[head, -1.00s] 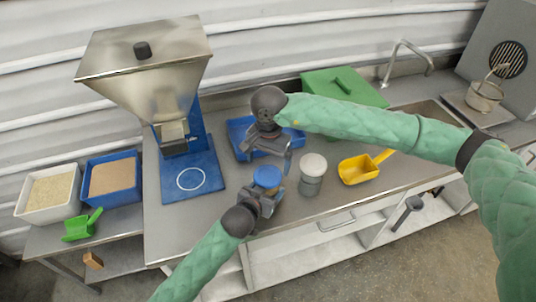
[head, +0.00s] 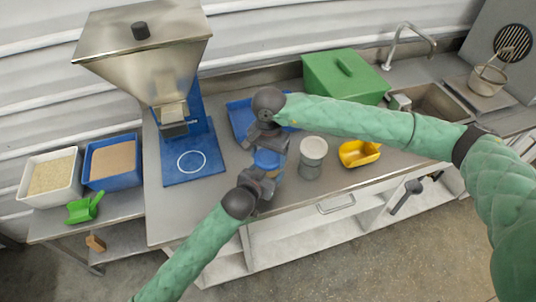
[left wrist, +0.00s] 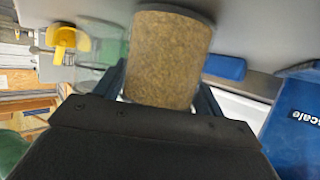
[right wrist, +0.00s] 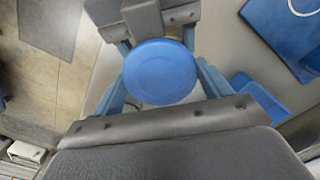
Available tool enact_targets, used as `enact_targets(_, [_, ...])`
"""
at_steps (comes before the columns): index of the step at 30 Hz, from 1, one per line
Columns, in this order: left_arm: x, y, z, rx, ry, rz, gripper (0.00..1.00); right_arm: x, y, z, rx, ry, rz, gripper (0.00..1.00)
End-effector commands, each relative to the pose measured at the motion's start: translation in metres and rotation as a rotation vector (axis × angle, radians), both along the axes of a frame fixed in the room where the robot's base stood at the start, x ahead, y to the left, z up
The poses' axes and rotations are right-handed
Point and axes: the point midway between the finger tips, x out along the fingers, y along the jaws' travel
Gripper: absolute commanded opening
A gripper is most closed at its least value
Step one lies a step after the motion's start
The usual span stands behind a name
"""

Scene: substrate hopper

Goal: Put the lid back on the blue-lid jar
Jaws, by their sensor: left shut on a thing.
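The jar (left wrist: 170,55) is clear and full of brown grains. It stands upright above the counter's front edge, and my left gripper (head: 262,180) is shut on its side. The blue lid (right wrist: 160,72) sits at the jar's top; it also shows in the head view (head: 268,160). I cannot tell whether it is fully seated. My right gripper (head: 267,145) is right over the lid from above. Its fingers stand apart on either side of the lid, and I see no clear grip. The lid is hidden in the left wrist view.
A white-lidded jar (head: 313,148) stands close to the right, with a yellow scoop (head: 360,153) beyond it. A blue tray (head: 241,117) lies behind my right gripper. The hopper (head: 150,60) with its blue base stands at left, and a green box (head: 340,80) at the back.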

Motion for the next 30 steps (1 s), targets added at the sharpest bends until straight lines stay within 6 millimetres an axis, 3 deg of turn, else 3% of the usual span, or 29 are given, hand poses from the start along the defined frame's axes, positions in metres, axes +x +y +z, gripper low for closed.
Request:
enact_targets(2, [0.0000, -0.0001, 0.0003, 0.000, -0.001, 0.000, 0.06, 0.0001, 0.0001, 0.0003, 0.000, 0.000, 0.000, 0.49])
enact_targets(10, [0.0000, -0.0001, 0.0003, 0.000, 0.000, 0.000, 0.06, 0.0000, 0.0004, 0.0002, -0.001, 0.001, -0.074, 0.49])
enact_targets(24, [-0.0002, -0.0004, 0.0002, 0.000, 0.000, -0.001, 0.06, 0.0004, 0.0008, 0.0003, -0.021, 0.010, -0.714, 0.49])
enact_targets(30, [-0.0004, -0.0006, 0.0001, 0.000, 0.000, -0.001, 0.06, 0.0002, 0.0007, 0.0000, -0.026, 0.013, -0.855, 0.49])
